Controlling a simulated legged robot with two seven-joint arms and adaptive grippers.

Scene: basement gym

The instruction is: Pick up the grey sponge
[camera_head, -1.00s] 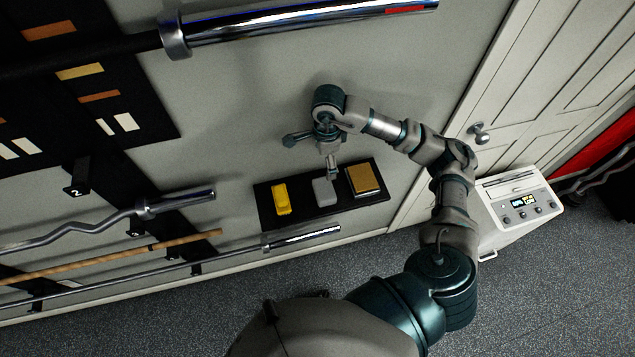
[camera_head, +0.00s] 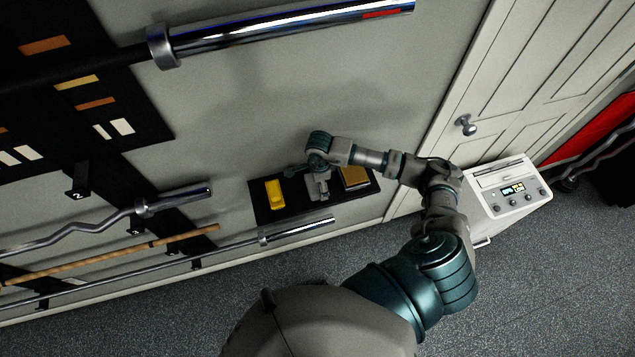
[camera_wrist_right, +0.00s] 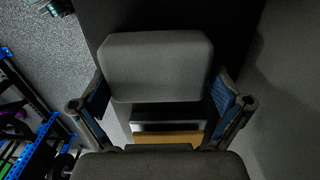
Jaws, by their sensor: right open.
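The grey sponge (camera_wrist_right: 156,62) is a rounded block lying on a black board (camera_wrist_right: 225,25). In the right wrist view it fills the upper middle, at and between the tips of my right gripper (camera_wrist_right: 160,92). One blue-padded finger stands at each side of it, and the fingers are spread wide. I cannot tell whether either finger touches it. My left gripper is not in view.
A yellow block (camera_head: 274,194) lies left of my right gripper and a tan-topped block (camera_head: 354,177) right of it, both close by. A shiny bar (camera_head: 297,230) runs in front of the board. A white control box (camera_head: 508,190) stands at the right near a door.

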